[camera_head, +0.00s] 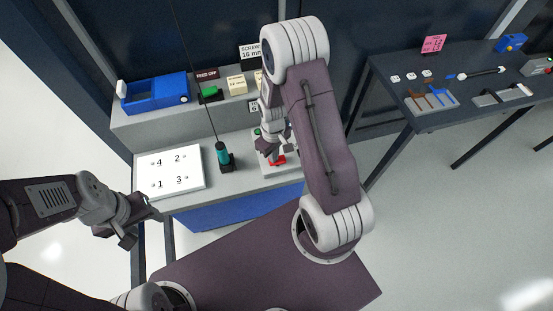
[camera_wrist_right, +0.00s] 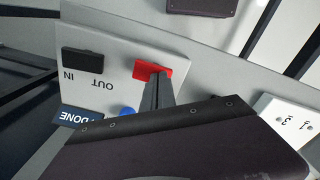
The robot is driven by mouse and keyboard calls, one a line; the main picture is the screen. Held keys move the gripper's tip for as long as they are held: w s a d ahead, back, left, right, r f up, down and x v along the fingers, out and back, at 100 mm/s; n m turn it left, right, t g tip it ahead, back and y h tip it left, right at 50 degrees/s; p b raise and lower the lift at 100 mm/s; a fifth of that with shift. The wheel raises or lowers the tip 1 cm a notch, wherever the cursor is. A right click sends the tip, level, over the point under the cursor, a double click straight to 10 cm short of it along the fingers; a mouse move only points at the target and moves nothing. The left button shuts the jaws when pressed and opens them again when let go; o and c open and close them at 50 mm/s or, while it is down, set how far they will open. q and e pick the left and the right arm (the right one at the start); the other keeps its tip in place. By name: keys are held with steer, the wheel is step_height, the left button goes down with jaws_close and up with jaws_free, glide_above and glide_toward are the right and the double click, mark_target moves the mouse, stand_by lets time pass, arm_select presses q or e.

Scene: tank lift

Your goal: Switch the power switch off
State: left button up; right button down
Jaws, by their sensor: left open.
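A light panel box (camera_wrist_right: 110,45) fills much of the right wrist view. It carries a red rocker switch (camera_wrist_right: 147,69) and a black rocker (camera_wrist_right: 82,63) with the words IN and OUT beside it. No label shows by the red rocker. The red rocker also shows in the head view (camera_head: 278,161), partly hidden by my right gripper (camera_head: 273,150). My right fingers (camera_wrist_right: 157,82) look closed together, with tips overlapping the red rocker's edge; I cannot tell if they touch. My left gripper (camera_head: 130,225) is open and empty, left of the bench.
A blue button (camera_wrist_right: 127,112) and a DONE label (camera_wrist_right: 78,118) sit on the panel. A teal-handled tool (camera_head: 223,155) stands beside a white numbered board (camera_head: 190,182). A blue bin (camera_head: 152,94) is on the shelf. A second table (camera_head: 400,85) stands right.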

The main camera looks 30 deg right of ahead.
step_height(320, 180, up, 7)
steer(key=p, duration=0.6)
steer(key=shift+f, duration=0.1)
stand_by(0.5)
step_height(320, 180, up, 8)
steer(key=w+a+t+b, duration=0.1)
steer(key=w+a+t, duration=0.1)
steer(key=a, duration=0.1)
steer(key=s+a+r+m, duration=0.2)
steer(key=s+r+m, duration=0.1)
steer(key=s, duration=0.7)
steer(key=shift+s+m+g, duration=0.25)
steer(key=shift+m+g, duration=0.15)
